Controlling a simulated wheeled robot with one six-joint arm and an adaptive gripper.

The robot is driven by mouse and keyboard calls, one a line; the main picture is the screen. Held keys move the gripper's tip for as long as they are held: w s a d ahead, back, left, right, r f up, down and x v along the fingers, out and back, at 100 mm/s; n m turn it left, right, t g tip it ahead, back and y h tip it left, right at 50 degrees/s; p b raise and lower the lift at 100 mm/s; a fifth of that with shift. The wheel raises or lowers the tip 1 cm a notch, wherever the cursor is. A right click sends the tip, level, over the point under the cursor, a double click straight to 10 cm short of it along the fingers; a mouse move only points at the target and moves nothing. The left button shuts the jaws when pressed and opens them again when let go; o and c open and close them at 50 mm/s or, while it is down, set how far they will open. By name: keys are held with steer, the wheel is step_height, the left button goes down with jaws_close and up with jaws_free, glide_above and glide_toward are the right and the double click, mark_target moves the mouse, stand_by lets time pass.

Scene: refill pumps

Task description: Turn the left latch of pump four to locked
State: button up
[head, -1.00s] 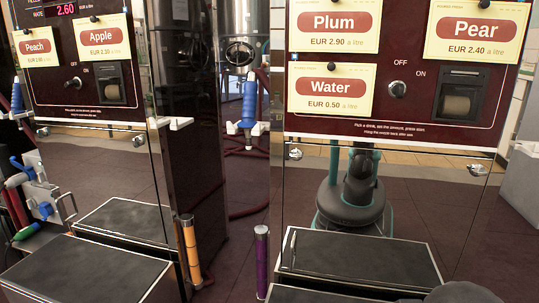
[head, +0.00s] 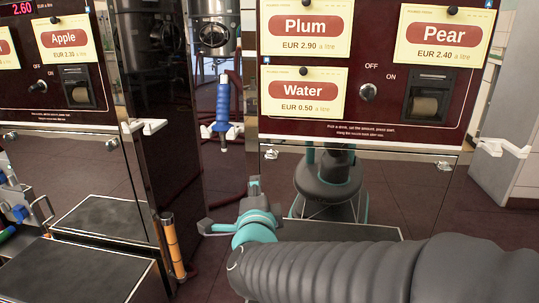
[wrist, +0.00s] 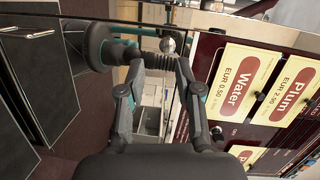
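A small silver knob-like latch (head: 271,154) sits at the lower left edge of the dark red pump front with Plum, Pear and Water cards. No pump number is legible. A matching latch (head: 445,165) is at its right edge. My gripper (head: 230,205) is open and empty, low and left of the left latch in the head view. In the wrist view the round silver latch (wrist: 168,45) appears beyond and between the spread fingertips of my gripper (wrist: 160,63), apart from them. Whether the latch is turned to locked is too small to tell.
A mirror-like lower panel (head: 390,190) hangs under the pump front. A blue-handled nozzle (head: 222,105) hangs to the left beside a dark pillar. An orange post (head: 173,245) and black-topped step (head: 85,270) stand at lower left. A grey cabinet (head: 510,140) is at right.

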mark_target(270, 160)
steer(key=w+d+m+h, duration=0.1)
steer(key=w, duration=0.3)
steer(key=w+d+m+h, duration=0.1)
steer(key=w, duration=0.3)
steer(key=w+d+m+h+p, duration=0.1)
steer(key=w, duration=0.4)
steer(key=shift+d+r+m, duration=0.1)
steer(key=shift+r+m, duration=0.2)
steer(key=shift+m, duration=0.1)
jaws_close()
